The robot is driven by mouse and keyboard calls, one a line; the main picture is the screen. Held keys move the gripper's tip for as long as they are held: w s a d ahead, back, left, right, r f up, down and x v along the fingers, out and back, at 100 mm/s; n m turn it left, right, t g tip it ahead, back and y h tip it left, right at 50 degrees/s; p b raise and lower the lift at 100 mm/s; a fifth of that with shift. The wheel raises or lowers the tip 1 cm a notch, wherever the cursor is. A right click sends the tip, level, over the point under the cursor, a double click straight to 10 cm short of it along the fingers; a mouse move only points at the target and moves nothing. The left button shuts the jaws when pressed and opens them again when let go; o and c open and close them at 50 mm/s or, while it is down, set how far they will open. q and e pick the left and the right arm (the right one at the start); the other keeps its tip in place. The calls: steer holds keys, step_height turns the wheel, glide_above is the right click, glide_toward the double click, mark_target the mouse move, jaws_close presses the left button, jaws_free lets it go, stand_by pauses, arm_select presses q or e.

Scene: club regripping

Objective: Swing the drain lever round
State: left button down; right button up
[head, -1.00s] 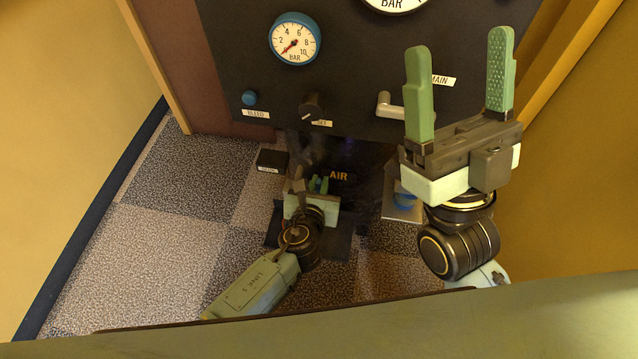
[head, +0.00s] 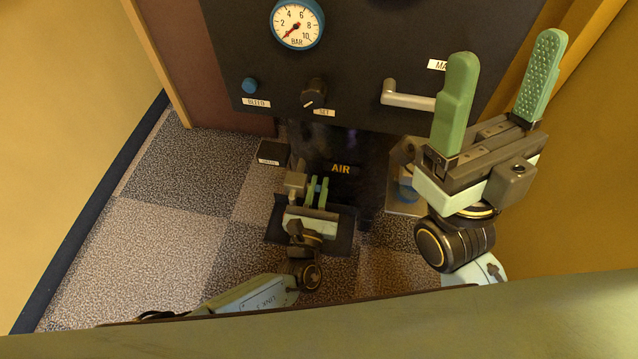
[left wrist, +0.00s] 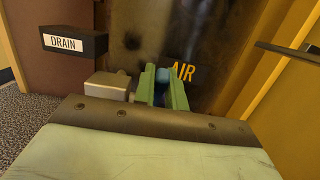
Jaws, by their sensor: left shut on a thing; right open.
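My left gripper (head: 318,182) is low in front of the dark AIR tank, with its green fingers pointing away from me. In the left wrist view its fingers (left wrist: 163,86) are shut on a blue piece (left wrist: 161,76), which I take to be the drain lever. Most of the lever is hidden between the fingers. A grey block (left wrist: 108,86) sits just left of the fingers. The DRAIN label (left wrist: 63,43) is on a dark box to the upper left. My right gripper (head: 505,52) is open and empty, raised at the right in front of the panel.
The dark panel (head: 350,60) carries a blue-rimmed gauge (head: 297,22), a blue BLEED knob (head: 250,85), a black SET knob (head: 314,92) and a grey MAIN lever (head: 408,97) close to my right gripper. The tank (head: 345,150) stands below. Checkered carpet (head: 150,220) is clear at left.

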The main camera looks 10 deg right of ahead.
arm_select(q)
steer(key=shift+s+f+t, duration=0.15)
steer(key=shift+t, duration=0.25)
stand_by(0.3)
steer(key=c, duration=1.4)
jaws_free()
steer(key=shift+c, duration=0.2)
steer(key=shift+a, duration=0.1)
